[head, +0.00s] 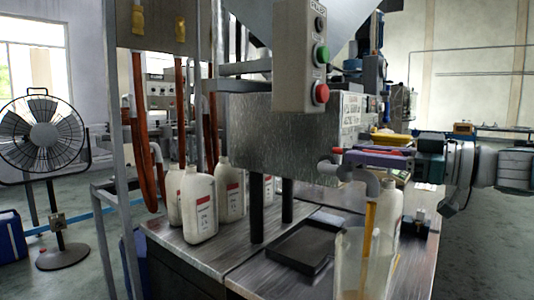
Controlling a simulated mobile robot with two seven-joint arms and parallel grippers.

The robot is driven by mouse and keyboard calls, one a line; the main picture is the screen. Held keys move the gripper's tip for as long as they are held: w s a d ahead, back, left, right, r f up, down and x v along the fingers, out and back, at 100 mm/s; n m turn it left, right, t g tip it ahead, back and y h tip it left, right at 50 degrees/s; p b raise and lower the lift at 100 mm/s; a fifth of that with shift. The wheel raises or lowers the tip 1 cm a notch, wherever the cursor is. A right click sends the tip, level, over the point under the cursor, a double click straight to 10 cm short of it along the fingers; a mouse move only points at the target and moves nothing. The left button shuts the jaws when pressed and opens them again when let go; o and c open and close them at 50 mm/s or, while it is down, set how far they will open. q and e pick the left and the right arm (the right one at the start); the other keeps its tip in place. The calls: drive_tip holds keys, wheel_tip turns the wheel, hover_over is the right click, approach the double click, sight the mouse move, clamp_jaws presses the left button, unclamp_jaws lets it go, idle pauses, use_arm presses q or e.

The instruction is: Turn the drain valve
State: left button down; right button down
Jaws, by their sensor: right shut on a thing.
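The drain valve (328,168) sticks out of the lower right side of the grey metal tank (285,140), with a curved grey spout (371,184). Its red handle (340,150) points to the right, roughly level. My right gripper (362,153) comes in from the right and is shut on the handle; its fingers hide part of it. A yellow stream (370,222) drops below the spout into a clear container (350,268) on the table's front edge area. My left gripper is not in view.
Several white bottles (199,206) stand on the metal table (218,262), and one (388,215) stands behind the stream. A black tray (293,257) lies below the tank. A button box (296,62) hangs in front of the tank. A fan (43,135) stands far left.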

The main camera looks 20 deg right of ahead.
drive_tip(key=c, duration=0.8)
unclamp_jaws()
drive_tip(key=shift+w, duration=0.15)
drive_tip(key=p+v, duration=0.1)
drive_tip(key=v, duration=0.9)
